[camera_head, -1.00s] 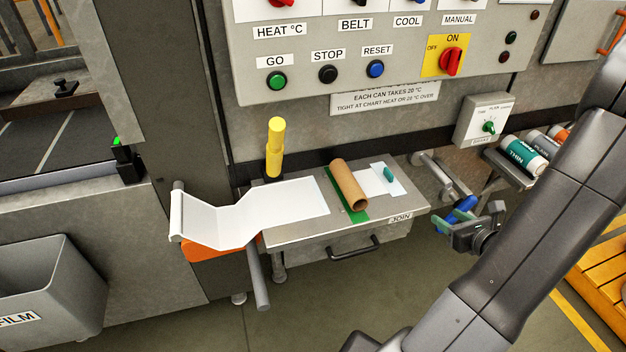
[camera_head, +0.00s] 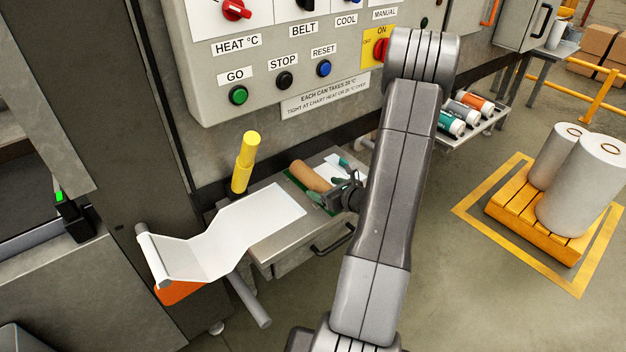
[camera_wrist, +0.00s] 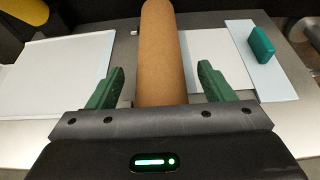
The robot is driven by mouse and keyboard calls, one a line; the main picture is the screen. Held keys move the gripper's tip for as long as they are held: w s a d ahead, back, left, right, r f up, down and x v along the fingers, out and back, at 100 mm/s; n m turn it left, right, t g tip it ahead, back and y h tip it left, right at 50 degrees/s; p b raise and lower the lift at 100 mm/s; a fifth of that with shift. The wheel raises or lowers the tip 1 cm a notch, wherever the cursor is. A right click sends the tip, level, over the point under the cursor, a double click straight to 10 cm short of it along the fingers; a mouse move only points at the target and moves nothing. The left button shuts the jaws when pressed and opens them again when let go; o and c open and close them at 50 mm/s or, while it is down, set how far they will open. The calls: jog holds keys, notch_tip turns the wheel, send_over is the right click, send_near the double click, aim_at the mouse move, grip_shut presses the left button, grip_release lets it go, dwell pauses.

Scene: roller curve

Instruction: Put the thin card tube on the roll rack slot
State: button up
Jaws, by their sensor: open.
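The brown card tube (camera_head: 309,175) lies on the grey JOIN table beside the white film sheet. It also shows in the wrist view (camera_wrist: 162,45), running away from me between the fingers. My gripper (camera_head: 333,194) is at the near end of the tube. Its two green fingers (camera_wrist: 160,80) are open, one on each side of the tube, with gaps to it. The tube's near end is hidden behind my gripper body in the wrist view. I cannot tell which part in view is the roll rack slot.
The white film sheet (camera_head: 215,240) covers the table's left part. A yellow-handled post (camera_head: 245,162) stands behind it. A teal block (camera_wrist: 262,45) sits on a pale strip right of the tube. A shelf with several cans (camera_head: 470,110) and a pallet of white rolls (camera_head: 585,185) are at the right.

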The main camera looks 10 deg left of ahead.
jog(key=shift+x, duration=1.1)
jog(key=shift+s, duration=0.1)
jog(key=c, duration=1.1)
jog(key=shift+c, duration=0.3)
jog(key=shift+r, duration=0.1)
